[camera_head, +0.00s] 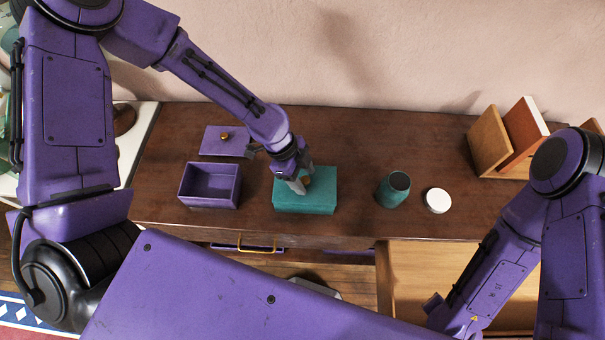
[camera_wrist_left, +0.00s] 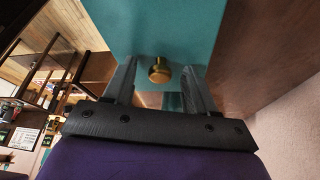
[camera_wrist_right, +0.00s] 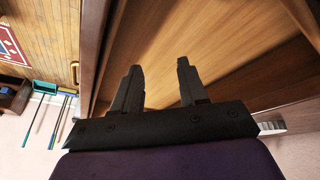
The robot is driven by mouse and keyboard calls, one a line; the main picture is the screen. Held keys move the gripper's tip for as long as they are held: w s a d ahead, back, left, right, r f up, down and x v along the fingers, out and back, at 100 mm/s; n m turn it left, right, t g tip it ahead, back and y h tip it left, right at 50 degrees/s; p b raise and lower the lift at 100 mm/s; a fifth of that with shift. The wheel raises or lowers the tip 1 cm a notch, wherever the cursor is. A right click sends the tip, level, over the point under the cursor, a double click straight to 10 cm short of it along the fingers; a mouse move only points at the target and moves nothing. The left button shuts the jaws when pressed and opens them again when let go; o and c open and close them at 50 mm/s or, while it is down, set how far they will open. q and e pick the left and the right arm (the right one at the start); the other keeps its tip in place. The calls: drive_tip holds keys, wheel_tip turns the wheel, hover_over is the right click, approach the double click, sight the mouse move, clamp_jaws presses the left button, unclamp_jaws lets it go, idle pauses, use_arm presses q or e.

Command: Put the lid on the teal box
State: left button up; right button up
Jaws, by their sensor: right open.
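The teal box (camera_head: 322,203) stands on the brown cabinet top, with a flat teal top that looks like its lid (camera_wrist_left: 190,30) covering it. A round brass knob (camera_wrist_left: 159,70) is on the lid. My left gripper (camera_head: 301,185) is over the teal lid; in the left wrist view its fingers (camera_wrist_left: 160,85) stand apart on both sides of the knob, with gaps between. Whether the lid sits fully seated is hard to tell. My right gripper (camera_wrist_right: 157,85) is open and empty, above the open drawer at the right.
An open purple box (camera_head: 208,201) is left of the teal box, with a purple lid (camera_head: 218,147) behind it. A teal jar (camera_head: 388,193) and a white round lid (camera_head: 437,200) are to the right. Wooden panels (camera_head: 490,142) stand back right. A drawer (camera_head: 430,258) is pulled out in front.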

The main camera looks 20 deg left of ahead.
use_arm(q)
drive_tip(key=v, duration=1)
drive_tip(key=shift+r+b, duration=0.25)
drive_tip(key=shift+b, duration=0.15)
drive_tip(key=shift+a, duration=0.1)
